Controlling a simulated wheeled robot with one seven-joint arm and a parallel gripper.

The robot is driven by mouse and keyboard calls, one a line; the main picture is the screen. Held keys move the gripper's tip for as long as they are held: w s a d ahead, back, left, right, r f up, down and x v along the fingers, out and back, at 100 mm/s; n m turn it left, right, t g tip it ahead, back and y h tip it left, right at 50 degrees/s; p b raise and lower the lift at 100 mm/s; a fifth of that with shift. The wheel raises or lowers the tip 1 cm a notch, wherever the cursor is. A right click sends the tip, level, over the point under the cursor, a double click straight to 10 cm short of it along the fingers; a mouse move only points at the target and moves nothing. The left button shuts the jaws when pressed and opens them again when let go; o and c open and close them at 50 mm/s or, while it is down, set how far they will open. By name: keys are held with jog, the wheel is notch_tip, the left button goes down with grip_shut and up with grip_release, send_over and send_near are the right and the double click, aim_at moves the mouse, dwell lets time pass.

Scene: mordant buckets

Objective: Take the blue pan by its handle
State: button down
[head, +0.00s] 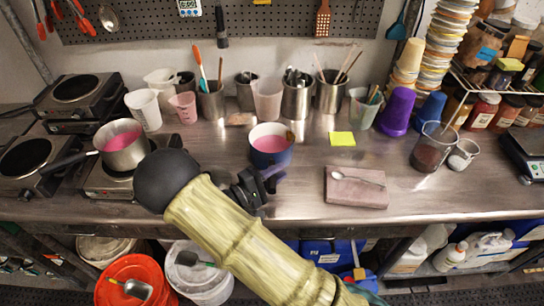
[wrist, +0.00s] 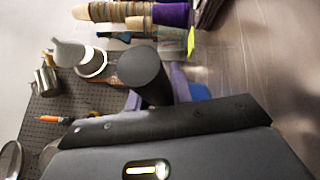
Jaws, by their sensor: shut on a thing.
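The blue pan (head: 271,157), with a pale inside and pink contents, stands upright on the steel counter near its middle. My gripper (head: 268,173) is at the pan's near side, its purple fingers close against it. In the wrist view, the round dark end of the handle (wrist: 143,68) sticks up between the purple fingers of my gripper (wrist: 160,92), which are shut on it. A bit of the pan's blue side (wrist: 200,91) shows beside the fingers. In the head view my gripper and arm hide most of the handle.
A pot (head: 122,157) with pink contents sits on a hot plate at left. A pink slab (head: 357,194) with a spoon lies right of my gripper. Tool cups, such as a steel one (head: 297,101), line the back. A yellow note (head: 342,139) lies right of the pan.

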jog(key=shift+r, duration=0.2)
notch_tip(320, 180, up, 10)
jog(key=b, duration=0.1)
jog(key=shift+f, duration=0.2)
dwell(1.0)
jog(key=shift+w, duration=0.1)
dwell(0.7)
